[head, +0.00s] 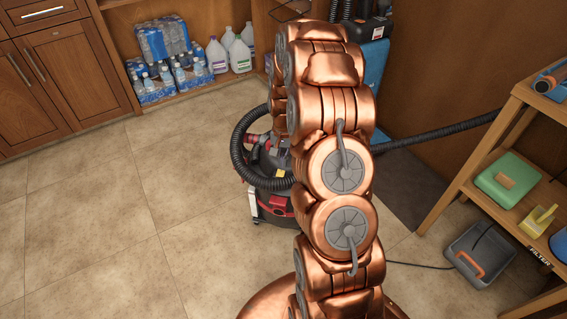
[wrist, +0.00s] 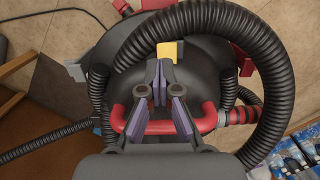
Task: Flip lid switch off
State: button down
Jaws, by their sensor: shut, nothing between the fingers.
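A shop vacuum with a black lid (wrist: 205,75) stands on the floor, and its body (head: 270,205) is partly hidden behind my arm in the head view. A red handle (wrist: 208,118) crosses the lid. A small yellow piece (wrist: 170,50) sits on the lid just beyond my fingertips. I cannot tell whether it is the lid switch or how the switch is set. My gripper (wrist: 161,72) is shut and empty over the lid, its purple-padded fingers above the handle. Contact with the lid cannot be told. My arm hides the gripper in the head view.
A thick black hose (wrist: 270,70) loops around the lid and gripper. Bottled water packs (head: 165,45) and white jugs (head: 239,55) stand on a low shelf at the back. A wooden shelf unit (head: 490,130) and a grey bin (head: 480,255) are at right. The left floor is clear.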

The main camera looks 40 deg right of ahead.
notch_tip(320, 180, up, 9)
jog(key=a+p, duration=0.1)
jog(key=shift+s+r, duration=0.2)
jog(key=shift+s, duration=0.25)
jog(key=shift+r, duration=0.1)
jog(key=s+a+r+n+p, duration=0.2)
jog(key=s+a+r+p, duration=0.15)
jog(key=r, duration=0.45)
jog(key=s+a+r+n+p, duration=0.1)
jog(key=s+a+r+p, duration=0.2)
jog(key=a+r+p, duration=0.3)
jog(key=s+a+r+n+p, duration=0.2)
jog(key=s+a+r+p, duration=0.2)
jog(key=r, duration=0.5)
jog(key=s+a+r+n+p, duration=0.2)
jog(key=s+a+r+p, duration=0.1)
jog(key=s+r+p, duration=0.4)
jog(key=s+a+r+n+g+p, duration=0.1)
jog(key=s+a+r+n+p, duration=0.2)
jog(key=s+r+p, duration=0.4)
jog(key=s+a+r, duration=0.1)
jog(key=s+r, duration=0.3)
jog(key=s, duration=0.2)
jog(key=shift+a+h, duration=0.25)
jog(key=shift+h, duration=0.15)
